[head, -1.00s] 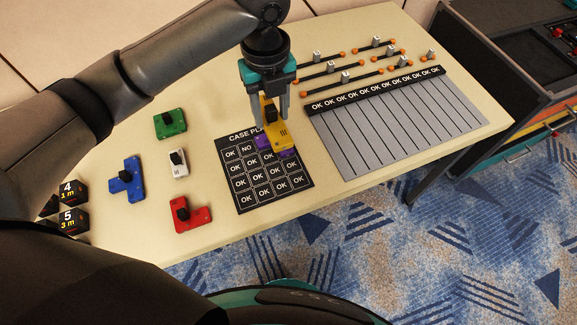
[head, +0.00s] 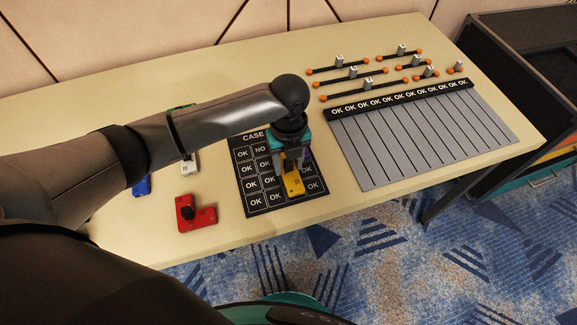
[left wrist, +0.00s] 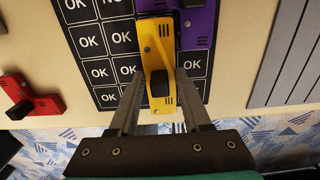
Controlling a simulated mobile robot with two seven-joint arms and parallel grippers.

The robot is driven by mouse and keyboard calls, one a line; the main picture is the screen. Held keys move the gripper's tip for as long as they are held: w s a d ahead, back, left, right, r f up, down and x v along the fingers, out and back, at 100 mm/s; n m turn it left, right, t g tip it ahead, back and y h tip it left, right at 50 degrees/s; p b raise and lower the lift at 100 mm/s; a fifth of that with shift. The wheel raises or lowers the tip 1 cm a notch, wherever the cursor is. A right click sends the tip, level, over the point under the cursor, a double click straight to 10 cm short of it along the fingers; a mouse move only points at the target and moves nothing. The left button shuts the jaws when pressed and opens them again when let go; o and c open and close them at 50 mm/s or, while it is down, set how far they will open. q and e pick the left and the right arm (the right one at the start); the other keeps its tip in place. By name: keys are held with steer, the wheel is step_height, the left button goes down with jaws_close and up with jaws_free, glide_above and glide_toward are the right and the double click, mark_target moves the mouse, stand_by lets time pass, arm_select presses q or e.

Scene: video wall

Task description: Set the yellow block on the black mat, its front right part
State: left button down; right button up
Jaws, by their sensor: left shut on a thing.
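The yellow block (head: 293,184) has a black knob and is over the front right part of the black mat (head: 240,188), which carries OK and NO cells. My left gripper (head: 290,168) is shut on its knob from above. In the left wrist view the yellow block (left wrist: 154,42) lies lengthwise between the fingers (left wrist: 160,88), its near end close to the mat's front edge. Whether it touches the mat I cannot tell. A purple block (left wrist: 200,28) lies on the mat just right of it, partly hidden by my arm in the head view. My right gripper is not in view.
A red block (head: 197,214) and a white block (head: 189,163) are left of the mat. A blue block (head: 142,187) is mostly hidden by my arm. A grey slotted board (head: 420,140) stands right, with rods behind it. The table's front edge is close to the mat.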

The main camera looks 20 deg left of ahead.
arm_select(q)
steer(key=shift+f, duration=0.55)
steer(key=shift+f, duration=0.1)
steer(key=shift+c, duration=1.8)
jaws_free()
step_height(320, 180, up, 12)
steer(key=p, duration=0.3)
